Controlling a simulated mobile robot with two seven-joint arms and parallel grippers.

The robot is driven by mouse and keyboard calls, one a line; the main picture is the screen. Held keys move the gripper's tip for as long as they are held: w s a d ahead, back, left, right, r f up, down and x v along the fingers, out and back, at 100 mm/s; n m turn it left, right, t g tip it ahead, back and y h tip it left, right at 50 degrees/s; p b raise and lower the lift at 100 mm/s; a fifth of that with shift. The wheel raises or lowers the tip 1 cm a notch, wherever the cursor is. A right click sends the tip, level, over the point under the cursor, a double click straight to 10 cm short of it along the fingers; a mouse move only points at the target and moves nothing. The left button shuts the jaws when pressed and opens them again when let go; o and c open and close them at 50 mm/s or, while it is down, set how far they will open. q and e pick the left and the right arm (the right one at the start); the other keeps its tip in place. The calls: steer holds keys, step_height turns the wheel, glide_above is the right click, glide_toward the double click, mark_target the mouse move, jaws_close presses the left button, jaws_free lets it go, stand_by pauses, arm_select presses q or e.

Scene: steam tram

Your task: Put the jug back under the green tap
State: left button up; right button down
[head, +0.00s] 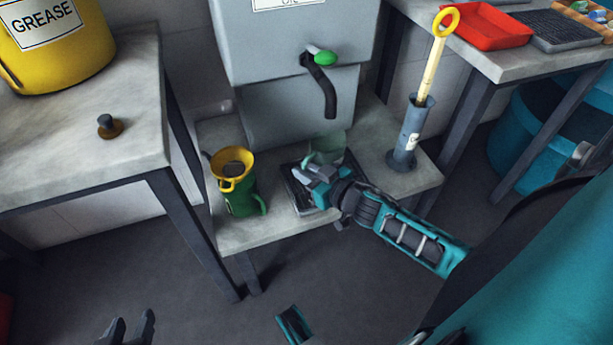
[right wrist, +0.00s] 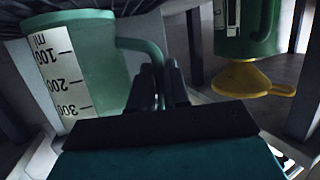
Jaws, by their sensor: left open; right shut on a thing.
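The jug (head: 327,147) is pale green and see-through, with a white ml scale. It stands about upright over the dark drip tray (head: 308,199), below the black spout of the tap with the green handle (head: 322,58). My right gripper (head: 318,176) is in front of it and hides its lower part. In the right wrist view the jug (right wrist: 95,62) appears inverted, and the fingers (right wrist: 162,85) are shut on its handle. I cannot tell whether its base touches the tray. My left gripper (head: 130,328) is open and empty, low at the left, over the floor.
A green can (head: 242,203) with a yellow funnel (head: 233,171) stands left of the tray. A grey cylinder with a yellow-handled pump (head: 408,135) stands right. The grey oil tank (head: 290,45) is behind. A worktop (head: 85,160) with a yellow grease bucket lies left.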

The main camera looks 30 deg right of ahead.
arm_select(q)
steer(key=shift+d, duration=0.1)
arm_select(e)
steer(key=shift+f, duration=0.2)
steer(key=c, duration=1.6)
jaws_free()
steer(key=o, duration=0.5)
steer(key=p+v, duration=0.4)
steer(key=v, duration=0.8)
arm_select(q)
steer(key=shift+s+a+r, duration=0.2)
steer(key=shift+a+r, duration=0.3)
steer(key=shift+r, duration=0.25)
arm_select(e)
steer(key=s+a+r+g, duration=0.1)
steer(key=a+g, duration=0.1)
steer(key=a, duration=0.6)
steer(key=s+a+r+g, duration=0.2)
steer(key=a, duration=0.6)
steer(key=shift+a+n, duration=0.2)
steer(key=shift+n, duration=0.2)
